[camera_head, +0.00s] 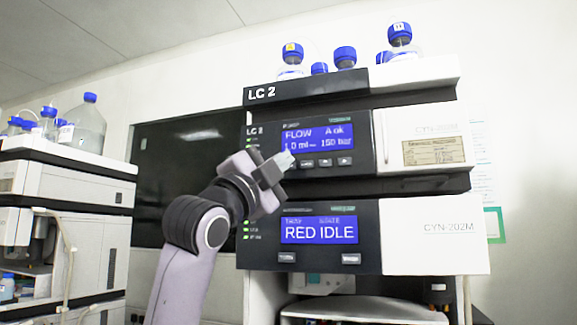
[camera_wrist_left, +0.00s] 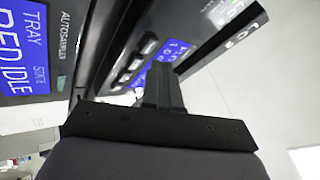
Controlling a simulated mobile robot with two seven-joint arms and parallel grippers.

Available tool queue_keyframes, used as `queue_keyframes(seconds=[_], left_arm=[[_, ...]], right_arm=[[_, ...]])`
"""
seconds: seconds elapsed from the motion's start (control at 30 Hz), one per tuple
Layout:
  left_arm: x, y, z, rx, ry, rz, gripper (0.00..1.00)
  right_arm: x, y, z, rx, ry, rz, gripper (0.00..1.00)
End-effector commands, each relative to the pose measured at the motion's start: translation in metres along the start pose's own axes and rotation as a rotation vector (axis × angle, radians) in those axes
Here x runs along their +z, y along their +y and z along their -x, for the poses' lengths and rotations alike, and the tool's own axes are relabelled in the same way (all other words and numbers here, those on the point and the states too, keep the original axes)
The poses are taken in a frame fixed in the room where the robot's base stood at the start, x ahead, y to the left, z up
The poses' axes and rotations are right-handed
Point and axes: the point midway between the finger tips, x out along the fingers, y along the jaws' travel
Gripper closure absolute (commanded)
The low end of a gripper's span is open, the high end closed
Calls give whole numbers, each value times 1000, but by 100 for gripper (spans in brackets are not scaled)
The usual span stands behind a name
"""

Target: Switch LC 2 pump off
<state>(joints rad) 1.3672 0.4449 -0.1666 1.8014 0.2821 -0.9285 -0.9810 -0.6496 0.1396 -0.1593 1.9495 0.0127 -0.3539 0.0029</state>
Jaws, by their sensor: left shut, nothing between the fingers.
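The LC 2 stack stands right of centre in the head view. My left gripper (camera_head: 285,160) is shut and empty at the lower left corner of the pump display, over the left end of the button row. In the left wrist view, the shut fingers (camera_wrist_left: 160,85) point at the pump panel beside several buttons (camera_wrist_left: 130,66). I cannot tell whether the tips touch a button. The right gripper is not in view.
The autosampler module (camera_head: 435,240) below the pump shows RED IDLE on its display (camera_head: 319,230). Blue-capped bottles (camera_head: 345,57) stand on top of the stack. Another stack (camera_head: 65,190) with bottles is at the left. A dark panel (camera_head: 190,150) is behind my arm.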

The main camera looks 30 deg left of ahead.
Motion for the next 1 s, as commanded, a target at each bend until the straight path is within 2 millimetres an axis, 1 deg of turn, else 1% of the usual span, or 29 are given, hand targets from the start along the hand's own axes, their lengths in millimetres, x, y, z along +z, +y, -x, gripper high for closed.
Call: queue_keyframes(seconds=[0.57, 1.0], left_arm=[[0, 0, 0, 0, 0, 0, 100], [4, 4, -7, 0, 0, 1, 100]], right_arm=[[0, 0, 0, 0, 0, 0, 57], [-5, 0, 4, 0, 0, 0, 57]])
